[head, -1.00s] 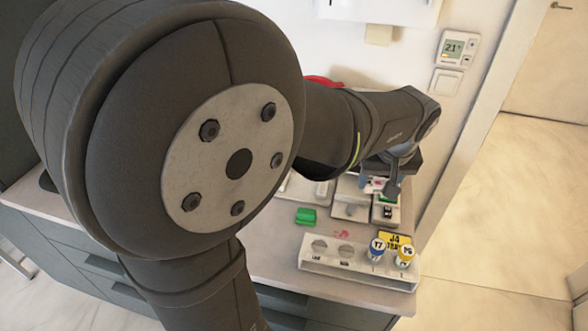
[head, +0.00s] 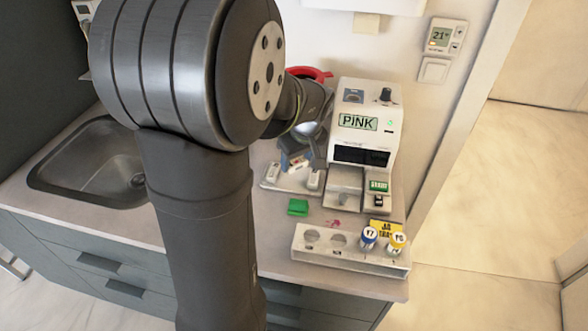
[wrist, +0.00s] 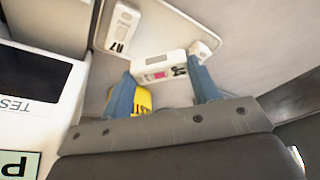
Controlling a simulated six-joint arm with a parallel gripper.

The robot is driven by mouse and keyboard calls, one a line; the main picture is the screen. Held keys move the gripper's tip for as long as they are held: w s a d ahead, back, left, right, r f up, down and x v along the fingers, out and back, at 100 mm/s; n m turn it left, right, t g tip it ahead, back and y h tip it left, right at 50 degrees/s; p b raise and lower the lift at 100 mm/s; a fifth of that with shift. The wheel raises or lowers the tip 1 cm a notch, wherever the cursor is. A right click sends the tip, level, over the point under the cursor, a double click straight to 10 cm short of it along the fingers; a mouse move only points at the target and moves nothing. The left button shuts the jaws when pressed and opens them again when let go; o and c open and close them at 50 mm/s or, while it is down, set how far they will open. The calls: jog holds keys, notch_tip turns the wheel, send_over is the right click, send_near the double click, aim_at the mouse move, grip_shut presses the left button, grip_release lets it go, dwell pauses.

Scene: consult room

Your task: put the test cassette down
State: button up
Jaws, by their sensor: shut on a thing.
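The test cassette (wrist: 172,66) is white with a pink window and a dark printed label. My gripper (wrist: 160,88) is shut on it, its blue fingers at either side in the wrist view. In the head view my gripper (head: 296,153) is over the back of a pale tray (head: 290,187) left of the white machine, partly hidden by my arm. Another white cassette (wrist: 122,28) lies on the tray. I cannot tell whether the held cassette touches the tray.
The white machine (head: 352,139) marked PINK stands right of the tray. A green block (head: 298,207) lies in front of the tray. A white rack (head: 345,258) with capped vials stands at the counter front. A sink (head: 90,172) is at the left. A yellow label (wrist: 143,101) shows behind one finger.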

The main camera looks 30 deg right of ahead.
aim_at(294, 179)
jog(key=shift+w+a+f, duration=0.1)
jog(key=shift+w+f, duration=0.3)
jog(key=shift+w, duration=0.1)
jog(key=shift+f, duration=1.9)
jog(key=shift+f, duration=0.15)
jog(key=o, duration=0.7)
jog(key=shift+o, duration=0.2)
jog(key=v, duration=1.2)
